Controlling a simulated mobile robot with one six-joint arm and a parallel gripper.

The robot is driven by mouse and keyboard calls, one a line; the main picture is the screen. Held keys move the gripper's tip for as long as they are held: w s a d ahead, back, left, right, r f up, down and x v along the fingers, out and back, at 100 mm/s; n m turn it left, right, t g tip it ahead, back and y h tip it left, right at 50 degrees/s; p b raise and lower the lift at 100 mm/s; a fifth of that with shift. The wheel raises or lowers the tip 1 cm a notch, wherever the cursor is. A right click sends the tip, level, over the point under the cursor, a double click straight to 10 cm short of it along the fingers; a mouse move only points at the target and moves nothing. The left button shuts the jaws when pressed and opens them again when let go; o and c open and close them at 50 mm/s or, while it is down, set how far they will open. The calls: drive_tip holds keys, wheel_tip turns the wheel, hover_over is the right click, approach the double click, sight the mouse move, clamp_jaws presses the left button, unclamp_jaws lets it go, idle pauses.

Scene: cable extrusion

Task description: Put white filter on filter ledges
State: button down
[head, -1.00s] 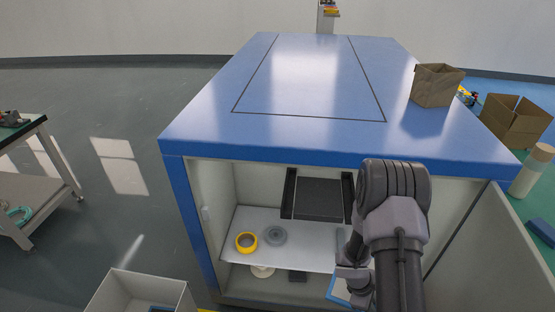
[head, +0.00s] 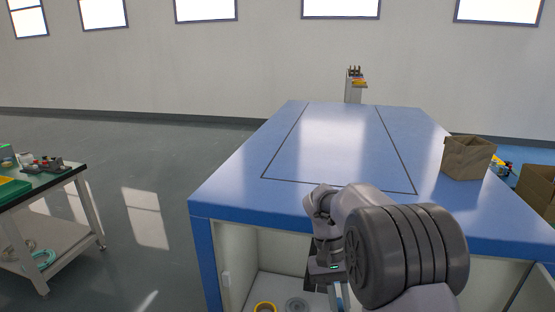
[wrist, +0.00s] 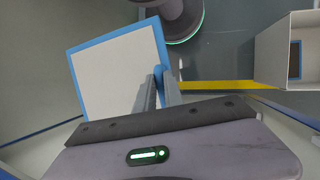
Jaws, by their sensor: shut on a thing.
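The white filter (wrist: 115,75) is a flat square panel with a blue frame. In the wrist view my gripper (wrist: 162,85) is shut on its right edge, with the fingers on either side of it. In the head view only a narrow blue and white strip of the filter (head: 343,296) shows beside my gripper (head: 334,290), in front of the cabinet's open front.
The blue-topped cabinet (head: 250,190) has its top edge just above my arm. An open bin (wrist: 285,35) stands at the wrist view's right. A paper bag (head: 468,158) stands on top.

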drive_tip(key=shift+n, duration=0.8)
drive_tip(key=x, duration=0.2)
drive_tip(key=a+x, duration=0.1)
drive_tip(key=x, duration=0.5)
drive_tip(key=shift+s+a, duration=0.35)
drive_tip(key=shift+s, duration=0.05)
